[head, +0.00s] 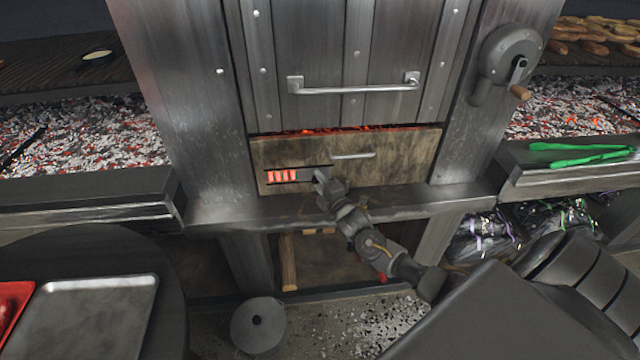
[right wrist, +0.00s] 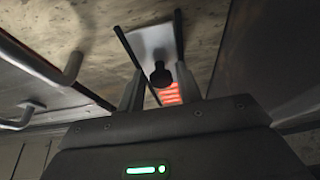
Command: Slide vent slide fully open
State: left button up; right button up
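The vent slide (right wrist: 150,42) is a pale metal plate between two dark rails on the tan lower panel (head: 400,165) of the grill. It has a dark round knob (right wrist: 160,76). Glowing orange vent slots (head: 282,176) show uncovered left of the plate in the head view. They also show beyond the knob in the right wrist view (right wrist: 170,94). My right gripper (head: 319,178) is at the panel, hiding much of the plate and knob in the head view. Its fingers are apart, one on each side of the knob, with visible gaps. My left gripper is not in view.
A fixed handle (head: 353,156) sits on the panel just above and right of my gripper. A metal ledge (head: 400,200) runs below the panel. The door bar (head: 352,89) is above. A crank wheel (head: 510,55) and green tongs (head: 580,155) are at the right.

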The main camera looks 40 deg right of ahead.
jog(key=shift+o, duration=0.9)
jog(key=shift+a, duration=0.1)
jog(key=shift+s, duration=0.2)
jog(key=s+a, duration=0.1)
jog(key=s, duration=0.9)
jog(key=shift+s, duration=0.2)
